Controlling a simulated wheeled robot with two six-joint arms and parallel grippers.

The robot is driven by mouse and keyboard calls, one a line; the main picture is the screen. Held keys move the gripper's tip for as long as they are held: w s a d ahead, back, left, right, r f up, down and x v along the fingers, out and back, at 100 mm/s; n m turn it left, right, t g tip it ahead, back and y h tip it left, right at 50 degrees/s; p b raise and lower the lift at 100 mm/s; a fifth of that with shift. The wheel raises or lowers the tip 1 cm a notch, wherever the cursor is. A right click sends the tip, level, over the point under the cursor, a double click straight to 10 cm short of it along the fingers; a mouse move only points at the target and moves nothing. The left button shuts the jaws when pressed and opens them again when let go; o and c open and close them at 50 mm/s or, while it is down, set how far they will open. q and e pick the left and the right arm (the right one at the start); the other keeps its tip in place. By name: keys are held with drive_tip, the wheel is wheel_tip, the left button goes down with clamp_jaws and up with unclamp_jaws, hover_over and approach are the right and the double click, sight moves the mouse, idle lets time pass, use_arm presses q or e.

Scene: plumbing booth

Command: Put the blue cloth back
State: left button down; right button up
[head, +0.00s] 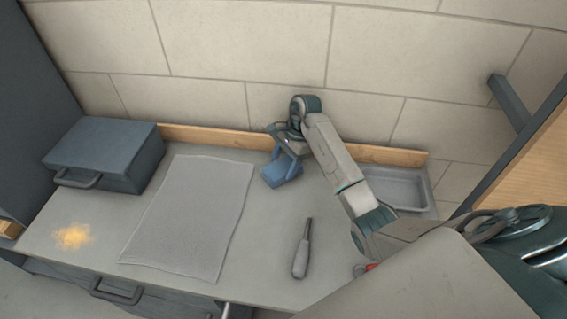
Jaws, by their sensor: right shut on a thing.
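The blue cloth (281,172) is a small folded piece near the back of the workbench, right of the grey mat. My right gripper (287,150) is over it and shut on its upper part. The cloth hangs below the fingers; I cannot tell whether its lower edge touches the bench. My right arm reaches in from the right and covers part of the bench behind it. My left gripper is not in view.
A grey mat (190,215) lies flat on the bench (265,270). A dark toolbox (105,153) stands back left, with a yellowish patch (73,236) before it. A screwdriver (302,250) lies front right. A grey tray (432,200) sits back right, and something red (365,268) shows beside my arm.

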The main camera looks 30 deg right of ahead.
drive_tip(key=o, duration=1)
drive_tip(key=shift+c, duration=0.2)
drive_tip(key=shift+r, duration=0.1)
drive_tip(key=shift+b+v, duration=0.6)
drive_tip(key=shift+v, duration=0.65)
drive_tip(key=p+v, duration=0.3)
drive_tip(key=v, duration=0.2)
